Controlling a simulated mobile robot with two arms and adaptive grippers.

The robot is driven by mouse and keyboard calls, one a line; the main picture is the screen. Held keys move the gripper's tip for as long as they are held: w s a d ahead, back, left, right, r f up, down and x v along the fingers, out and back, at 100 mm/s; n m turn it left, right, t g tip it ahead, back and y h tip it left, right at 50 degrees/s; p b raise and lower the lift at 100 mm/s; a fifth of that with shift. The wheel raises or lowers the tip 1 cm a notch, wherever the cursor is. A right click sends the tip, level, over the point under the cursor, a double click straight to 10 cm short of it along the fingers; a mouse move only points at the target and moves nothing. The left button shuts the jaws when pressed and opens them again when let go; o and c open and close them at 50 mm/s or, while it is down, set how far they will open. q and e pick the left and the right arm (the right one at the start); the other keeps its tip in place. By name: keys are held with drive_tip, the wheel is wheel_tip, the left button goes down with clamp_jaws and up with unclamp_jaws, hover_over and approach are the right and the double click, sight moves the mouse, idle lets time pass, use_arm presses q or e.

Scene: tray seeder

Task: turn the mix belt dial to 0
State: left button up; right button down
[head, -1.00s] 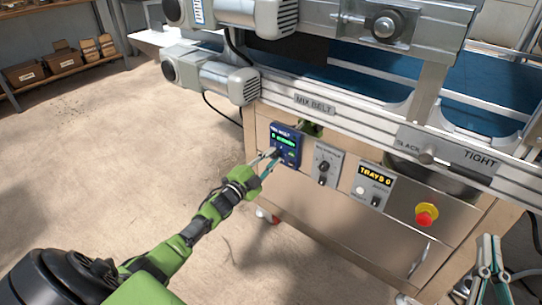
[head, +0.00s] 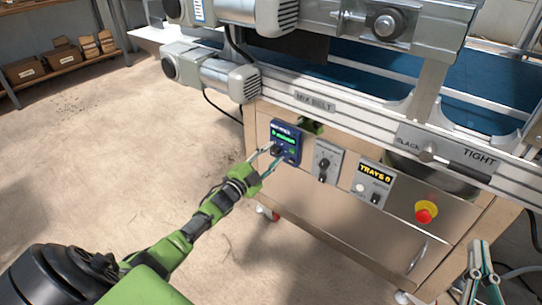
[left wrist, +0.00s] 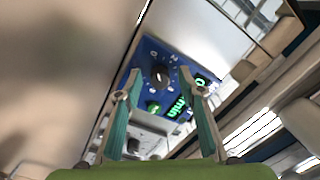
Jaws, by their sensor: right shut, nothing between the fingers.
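The mix belt dial (head: 276,150) is a dark round knob on a blue control box with a green lit display (head: 285,138). In the left wrist view the dial (left wrist: 160,76) shows between my fingertips, with a pale mark on it and small markings around it. The display (left wrist: 180,106) is partly covered by a finger, so its full reading cannot be told. My left gripper (head: 276,153) is open, its fingers spread on either side of the dial, apparently not gripping it. My right gripper (head: 482,246) is shut and empty at the lower right.
Right of the blue box are a grey switch panel (head: 327,160), a TRAYS counter panel (head: 374,185) and a red stop button (head: 424,215). A MIX BELT label (head: 314,102) and the conveyor rail are above. Clear floor lies left.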

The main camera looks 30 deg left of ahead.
use_arm(q)
drive_tip(key=s, duration=1.2)
drive_tip(key=shift+a+f, duration=0.2)
